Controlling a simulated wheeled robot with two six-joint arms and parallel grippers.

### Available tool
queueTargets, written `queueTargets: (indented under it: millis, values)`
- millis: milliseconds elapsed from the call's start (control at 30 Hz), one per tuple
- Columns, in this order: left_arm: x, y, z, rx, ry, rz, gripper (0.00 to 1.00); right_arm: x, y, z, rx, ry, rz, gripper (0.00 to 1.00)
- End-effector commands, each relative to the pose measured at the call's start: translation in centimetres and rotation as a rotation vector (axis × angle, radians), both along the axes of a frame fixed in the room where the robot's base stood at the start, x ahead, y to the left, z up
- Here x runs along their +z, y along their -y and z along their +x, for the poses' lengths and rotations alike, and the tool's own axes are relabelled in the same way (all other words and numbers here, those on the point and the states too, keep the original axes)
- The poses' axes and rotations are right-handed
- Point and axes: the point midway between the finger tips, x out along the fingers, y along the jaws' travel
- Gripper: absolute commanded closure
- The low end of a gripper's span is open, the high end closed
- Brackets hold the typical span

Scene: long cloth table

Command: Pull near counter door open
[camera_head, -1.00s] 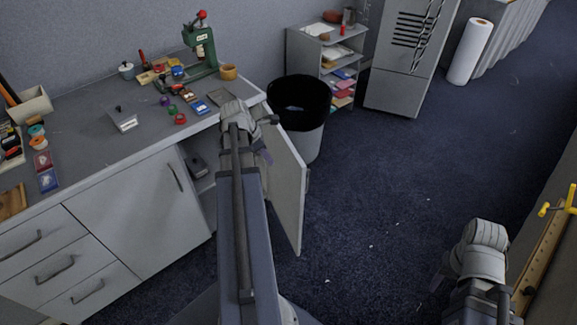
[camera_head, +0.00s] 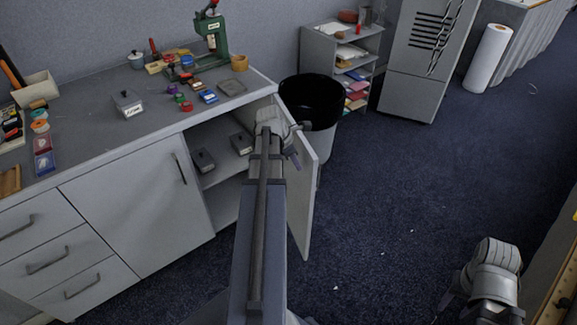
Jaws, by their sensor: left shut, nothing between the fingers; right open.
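The grey counter (camera_head: 95,135) has one door (camera_head: 303,205) swung outward at its right end. Another grey door (camera_head: 135,208) with a dark handle (camera_head: 181,168) is closed, left of the opening. My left arm reaches in from below. My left gripper (camera_head: 295,160) is shut and empty at the inner side of the open door, near its upper part. Whether it touches the door is unclear, and my wrist hides part of the door and opening. My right gripper (camera_head: 443,300) is open at the lower right, over the floor and away from the counter; its fingers barely show.
The cupboard shelf (camera_head: 220,170) holds small grey boxes (camera_head: 203,160). A black-lined bin (camera_head: 312,100) stands just behind the open door. Drawers (camera_head: 50,260) are at the left.

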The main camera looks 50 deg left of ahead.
Motion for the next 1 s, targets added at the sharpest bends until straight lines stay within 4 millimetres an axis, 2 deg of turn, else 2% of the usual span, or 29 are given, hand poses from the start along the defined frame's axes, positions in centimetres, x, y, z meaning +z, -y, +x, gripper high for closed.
queueTargets:
  millis: [200,600,667,900,1000]
  values:
    - [0.0,0.5,1.3,0.000,0.000,0.001,1.00,0.0,0.0,0.0,0.000,0.000,0.000,0.50]
    - [0.0,0.6,1.6,0.004,0.000,0.000,1.00,0.0,0.0,0.0,0.000,0.000,0.000,0.50]
    - [0.0,1.0,2.3,0.019,-0.001,0.001,1.00,0.0,0.0,0.0,0.000,0.000,0.000,0.50]
    - [0.0,2.7,7.2,0.102,0.000,0.001,1.00,0.0,0.0,0.0,0.000,0.000,0.000,0.50]
    - [0.0,3.1,8.4,0.104,0.000,0.001,1.00,0.0,0.0,0.0,0.000,0.000,0.000,0.50]
